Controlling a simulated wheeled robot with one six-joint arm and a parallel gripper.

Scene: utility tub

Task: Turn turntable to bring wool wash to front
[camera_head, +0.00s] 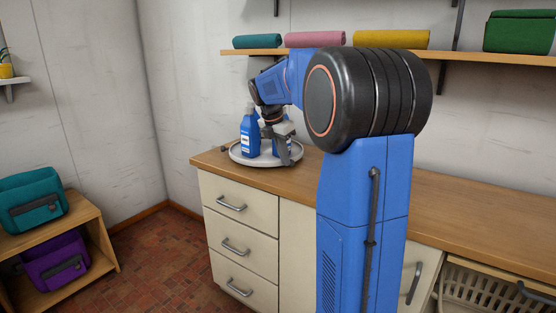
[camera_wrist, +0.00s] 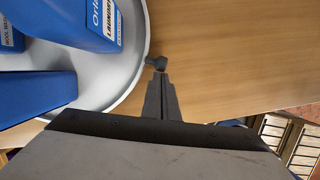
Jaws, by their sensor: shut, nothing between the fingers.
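The round pale turntable (camera_head: 238,158) sits on the wooden counter's left end with blue bottles on it. In the wrist view its raised rim (camera_wrist: 137,75) curves past my gripper. A blue bottle with a partly cut-off "wool wash" label (camera_wrist: 8,36) is at that view's left edge. A blue laundry bottle (camera_wrist: 88,22) stands nearer the rim; another blue bottle (camera_wrist: 35,98) is below it. My gripper (camera_wrist: 159,80) is shut and empty, just outside the rim. A small dark knob (camera_wrist: 155,62) is at its fingertips; I cannot tell whether they touch. My gripper (camera_head: 287,158) hides part of the turntable in the head view.
The wooden counter (camera_head: 455,212) is bare to the right. A shelf (camera_head: 480,61) with rolled towels (camera_head: 390,40) and a green bag (camera_head: 518,32) hangs above. Drawers (camera_head: 235,225) are below the turntable. A low shelf with a teal bag (camera_head: 32,200) stands left.

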